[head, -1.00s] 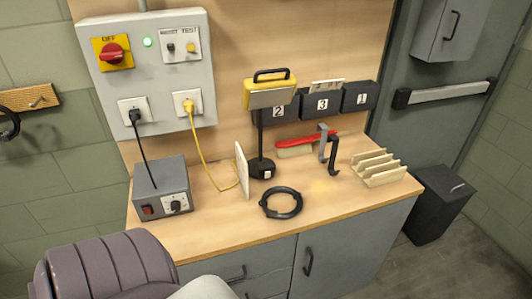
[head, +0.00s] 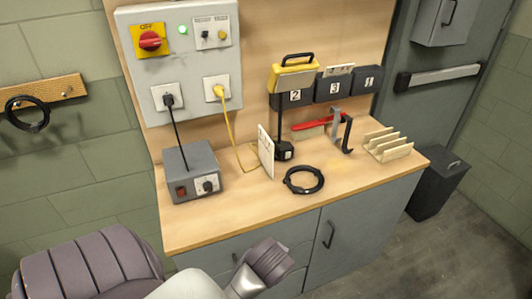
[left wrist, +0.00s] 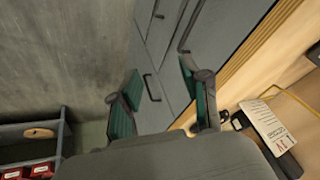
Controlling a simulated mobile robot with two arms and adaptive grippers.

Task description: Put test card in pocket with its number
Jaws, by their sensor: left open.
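A white test card (head: 265,151) with printing stands upright on the bench, left of a black post. In the left wrist view the printed card (left wrist: 268,124) is at the right; its number is too small to read. Three dark pockets hang on the back panel: pocket 2 (head: 295,98), pocket 3 (head: 334,89) and pocket 1 (head: 367,80). A pale card (head: 339,69) sticks up at pocket 3. My left gripper (left wrist: 160,96) is open and empty, apart from the card, with cabinet doors beyond its fingers. My right gripper is not seen.
A black cable coil (head: 304,180), a grey power box (head: 190,172), a red-handled brush (head: 318,124), a hook stand (head: 343,132) and a slotted rack (head: 388,145) occupy the bench (head: 240,215). Its front strip is clear.

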